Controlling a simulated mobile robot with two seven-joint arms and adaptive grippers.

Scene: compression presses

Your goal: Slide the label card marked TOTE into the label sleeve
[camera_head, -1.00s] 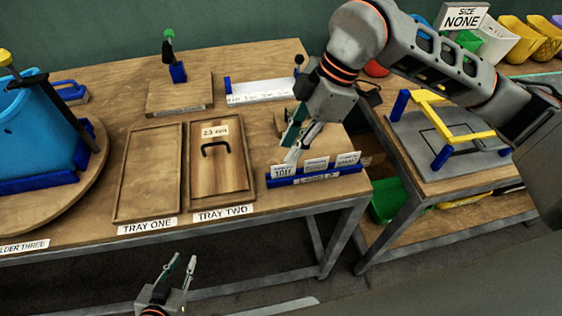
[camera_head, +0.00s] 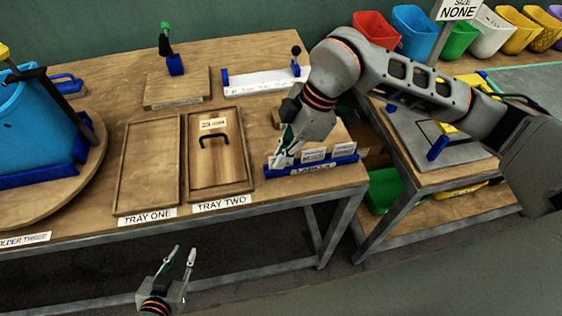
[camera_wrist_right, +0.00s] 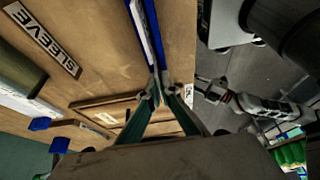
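A blue label rack (camera_head: 312,169) at the table's front right edge holds several white cards. Their print is too small to read surely. My right gripper (camera_head: 279,162) points down at the rack's left end and partly hides the leftmost card (camera_head: 288,159). In the right wrist view its fingertips (camera_wrist_right: 158,95) are close together at the end of the blue rack (camera_wrist_right: 148,35); whether they grip a card is unclear. A plate reading SLEEVE (camera_wrist_right: 42,38) lies on the table in that view; the sleeve itself is not clear. My left gripper (camera_head: 180,258) is open and empty, in front of the table.
TRAY ONE (camera_head: 150,165) is an empty wooden tray; TRAY TWO (camera_head: 247,150) beside it holds a board with a black handle. A white strip with blue ends (camera_head: 265,81) stands behind. A blue bin (camera_head: 35,125) is at left, a side table (camera_head: 440,178) at right.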

